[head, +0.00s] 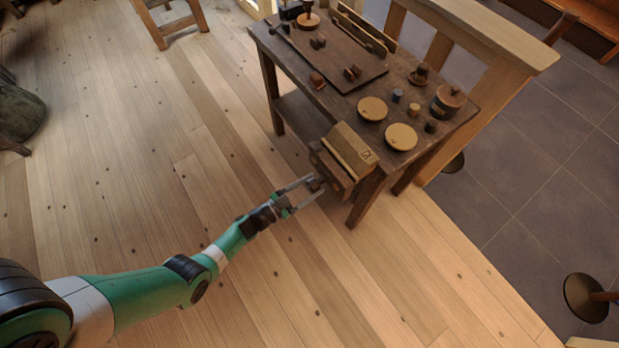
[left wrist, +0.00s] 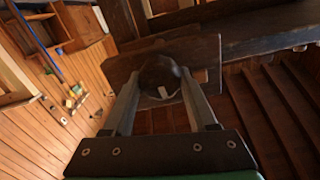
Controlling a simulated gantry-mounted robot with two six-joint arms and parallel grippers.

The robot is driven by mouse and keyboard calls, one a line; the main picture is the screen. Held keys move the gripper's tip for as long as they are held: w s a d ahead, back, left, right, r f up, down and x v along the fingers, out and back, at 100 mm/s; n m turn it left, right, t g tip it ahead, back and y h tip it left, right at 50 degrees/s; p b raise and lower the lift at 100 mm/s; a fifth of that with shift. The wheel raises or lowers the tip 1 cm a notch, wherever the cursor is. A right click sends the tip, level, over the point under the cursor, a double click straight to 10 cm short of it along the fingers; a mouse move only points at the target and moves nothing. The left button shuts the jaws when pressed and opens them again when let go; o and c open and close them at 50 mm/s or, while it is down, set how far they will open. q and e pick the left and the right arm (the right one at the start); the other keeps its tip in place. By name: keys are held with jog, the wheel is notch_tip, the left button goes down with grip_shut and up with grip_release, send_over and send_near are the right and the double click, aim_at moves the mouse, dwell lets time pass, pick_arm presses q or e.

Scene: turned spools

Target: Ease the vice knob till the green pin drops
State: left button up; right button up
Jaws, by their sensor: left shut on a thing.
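The vice (head: 349,151) sits at the near edge of the workbench (head: 335,97), with a pale wooden block on top and a dark wooden front jaw. Its knob (head: 315,184) sticks out from the front jaw, towards my arm. In the left wrist view the knob (left wrist: 158,76) is dark and round, with a small pale mark. My left gripper (head: 311,187) has a finger on each side of the knob and is shut on it; it also shows in the left wrist view (left wrist: 160,90). I cannot make out a green pin in either view. My right gripper is not in view.
On the bench lie two round pale discs (head: 372,109) (head: 401,137), a lidded dark pot (head: 447,101), small turned pieces and a dark board (head: 335,55). Open plank floor (head: 150,180) lies left of the bench. A pale wooden rail (head: 490,32) stands behind it.

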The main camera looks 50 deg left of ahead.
pick_arm(q)
jog(key=shift+a+f+n, duration=0.1)
jog(key=shift+f+n, duration=0.05)
jog(key=shift+n, duration=2.15)
jog(key=o, duration=1.1)
jog(key=shift+w, duration=0.15)
jog(key=shift+o, duration=1.3)
jog(key=shift+w+r, duration=0.2)
jog(key=shift+s, duration=0.1)
jog(key=shift+p, duration=0.3)
